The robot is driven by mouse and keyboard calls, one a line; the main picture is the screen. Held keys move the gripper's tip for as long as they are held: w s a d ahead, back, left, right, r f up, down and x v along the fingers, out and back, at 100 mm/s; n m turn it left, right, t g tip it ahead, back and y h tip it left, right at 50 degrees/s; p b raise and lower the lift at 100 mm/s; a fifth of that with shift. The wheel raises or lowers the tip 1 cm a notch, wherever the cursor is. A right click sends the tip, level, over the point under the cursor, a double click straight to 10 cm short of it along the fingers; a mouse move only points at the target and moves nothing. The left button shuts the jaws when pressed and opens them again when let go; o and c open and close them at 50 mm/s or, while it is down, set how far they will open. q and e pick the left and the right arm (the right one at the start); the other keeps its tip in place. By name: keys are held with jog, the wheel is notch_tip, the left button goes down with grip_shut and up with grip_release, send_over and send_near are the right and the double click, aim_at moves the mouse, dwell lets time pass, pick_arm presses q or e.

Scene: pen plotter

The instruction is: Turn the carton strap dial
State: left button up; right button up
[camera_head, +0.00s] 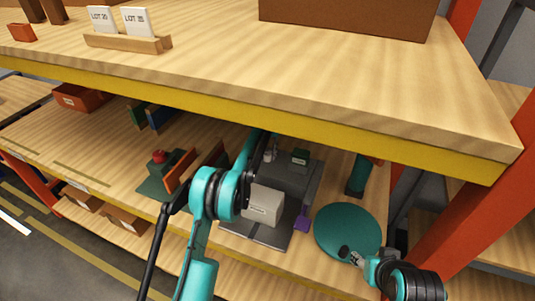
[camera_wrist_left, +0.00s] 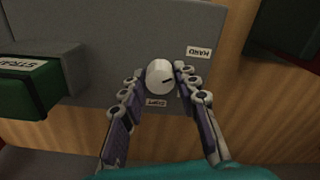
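The dial (camera_wrist_left: 160,77) is a white round knob with a dark pointer mark, on a grey panel in the left wrist view. A "HARD" label (camera_wrist_left: 198,52) lies to its upper right and a "SOFT" label (camera_wrist_left: 157,102) just below it. My left gripper (camera_wrist_left: 160,72) has a fingertip on each side of the dial, close against it, and looks shut on it. In the head view the grey strapping machine (camera_head: 292,180) stands on the shelf, with my left arm reaching over it. My right gripper (camera_head: 350,256) is over a teal disc; its fingers are too small to read.
A pale carton (camera_head: 263,205) sits on the machine's front. A green box (camera_wrist_left: 30,88) marked "STRAP" stands beside the dial. The teal disc (camera_head: 345,228) lies to the right. The upper shelf's yellow edge (camera_head: 300,122) overhangs the work area. A red button (camera_head: 158,156) is at left.

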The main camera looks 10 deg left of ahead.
pick_arm(q)
grip_shut()
jog(key=shift+r+m+p, duration=0.15)
jog(key=shift+m+p, duration=0.75)
jog(key=m+p, duration=0.1)
jog(key=m, duration=0.1)
jog(key=shift+m+p, duration=0.3)
jog(key=shift+p, duration=0.1)
jog(key=m+p, duration=0.1)
jog(key=m, duration=0.2)
jog(key=shift+m+p, duration=0.3)
jog(key=shift+p, duration=0.05)
jog(key=shift+m+p, duration=0.6)
jog(key=shift+m, duration=1.3)
